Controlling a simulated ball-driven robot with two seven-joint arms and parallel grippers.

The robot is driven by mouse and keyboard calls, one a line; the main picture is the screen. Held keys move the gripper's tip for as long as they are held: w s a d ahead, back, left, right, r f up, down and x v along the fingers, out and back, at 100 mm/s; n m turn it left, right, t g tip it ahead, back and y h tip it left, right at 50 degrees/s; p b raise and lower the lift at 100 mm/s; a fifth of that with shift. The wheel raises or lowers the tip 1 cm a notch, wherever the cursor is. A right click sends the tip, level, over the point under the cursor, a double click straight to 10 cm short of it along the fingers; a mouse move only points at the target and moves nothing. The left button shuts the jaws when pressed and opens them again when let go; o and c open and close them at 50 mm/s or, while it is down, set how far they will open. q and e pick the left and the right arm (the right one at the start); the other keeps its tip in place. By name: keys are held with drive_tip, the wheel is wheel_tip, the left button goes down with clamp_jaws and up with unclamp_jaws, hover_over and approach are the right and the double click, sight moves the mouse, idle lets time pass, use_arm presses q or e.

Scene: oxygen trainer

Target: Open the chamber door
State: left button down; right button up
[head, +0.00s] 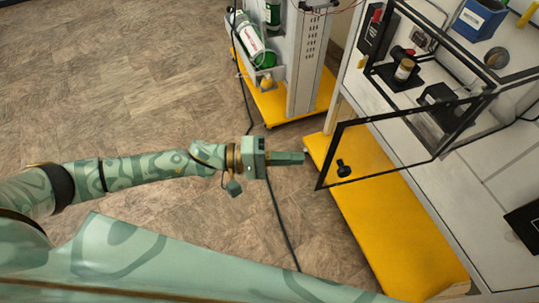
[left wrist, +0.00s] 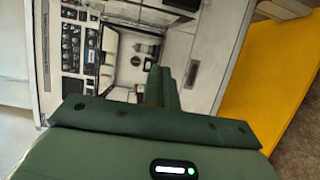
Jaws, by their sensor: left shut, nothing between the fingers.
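The chamber (head: 462,62) is a clear box with a black frame on the white bench at the upper right of the head view. Its door (head: 327,160) is a clear black-framed panel that stands swung out from the chamber, over the bench's front edge. A black knob (head: 343,168) sits near the door's outer end. My left gripper (head: 303,157) is shut and empty, just left of the door's outer edge, with a small gap visible between them. Its closed fingers (left wrist: 162,88) also show in the left wrist view. My right gripper is not in view.
A yellow-based cart (head: 281,103) with green-and-white cylinders stands at the top. A yellow platform (head: 395,245) runs along the bench's front. Small dark items stand inside the chamber, and a blue box (head: 480,18) stands behind. The wooden floor at left is clear except for a dark cable.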

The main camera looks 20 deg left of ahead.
use_arm(q)
drive_tip(key=shift+s+d+p, duration=0.2)
drive_tip(key=shift+s+d, duration=0.6)
drive_tip(key=shift+d, duration=0.2)
drive_tip(key=shift+s+d+p, duration=0.2)
drive_tip(key=shift+s+d, duration=0.55)
drive_tip(key=shift+d, duration=0.2)
drive_tip(key=s+d+n+t+y+p, duration=0.1)
drive_tip(key=s+d+n+t+p, duration=0.1)
drive_tip(key=s+d+p, duration=0.4)
drive_tip(key=s+t, duration=0.1)
drive_tip(key=s, duration=0.2)
drive_tip(key=shift+n+t+y, duration=0.3)
drive_tip(key=shift+t, duration=0.1)
drive_tip(key=shift+p, duration=0.3)
